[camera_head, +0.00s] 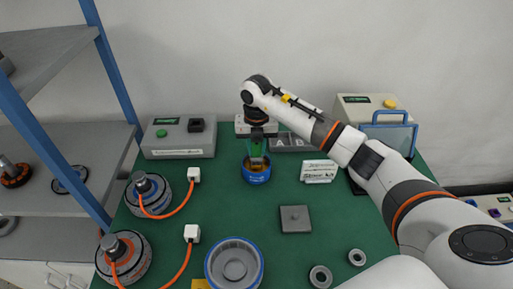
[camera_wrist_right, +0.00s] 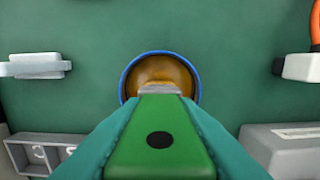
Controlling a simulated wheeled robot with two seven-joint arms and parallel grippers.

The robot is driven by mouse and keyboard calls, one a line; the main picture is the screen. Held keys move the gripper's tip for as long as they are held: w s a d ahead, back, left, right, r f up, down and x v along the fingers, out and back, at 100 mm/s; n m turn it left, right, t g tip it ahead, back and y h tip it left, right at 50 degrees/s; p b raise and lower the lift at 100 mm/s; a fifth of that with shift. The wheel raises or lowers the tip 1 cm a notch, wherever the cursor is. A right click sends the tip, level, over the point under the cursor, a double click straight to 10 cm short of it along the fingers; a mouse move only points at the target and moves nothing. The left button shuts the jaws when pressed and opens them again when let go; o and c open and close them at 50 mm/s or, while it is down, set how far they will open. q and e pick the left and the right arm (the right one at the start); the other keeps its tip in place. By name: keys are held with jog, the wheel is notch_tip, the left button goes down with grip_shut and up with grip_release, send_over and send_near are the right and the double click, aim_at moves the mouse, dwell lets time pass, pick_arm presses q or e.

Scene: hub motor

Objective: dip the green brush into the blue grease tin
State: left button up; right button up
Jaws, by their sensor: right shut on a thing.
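The blue grease tin (camera_head: 256,174) stands on the green mat near the back middle, with brown grease inside. It also shows in the right wrist view (camera_wrist_right: 127,76), open side up. My right gripper (camera_head: 257,138) is above the tin and shut on the green brush (camera_head: 256,150). In the right wrist view the brush's green handle (camera_wrist_right: 160,140) sits between the fingers. Its pale bristle end points down at the tin and overlaps the tin's opening. I cannot tell how deep the bristle tip is. My left gripper is not in view.
A grey box with a green button (camera_head: 178,140) is left of the tin. A white label block (camera_head: 318,171) and a grey square plate (camera_head: 295,219) are to the right and front. Motors with orange cables (camera_head: 148,193) stand at left; a blue-rimmed housing (camera_head: 234,264) is at front.

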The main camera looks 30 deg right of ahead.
jog(key=shift+r+p, duration=1.95)
jog(key=shift+r, duration=1.05)
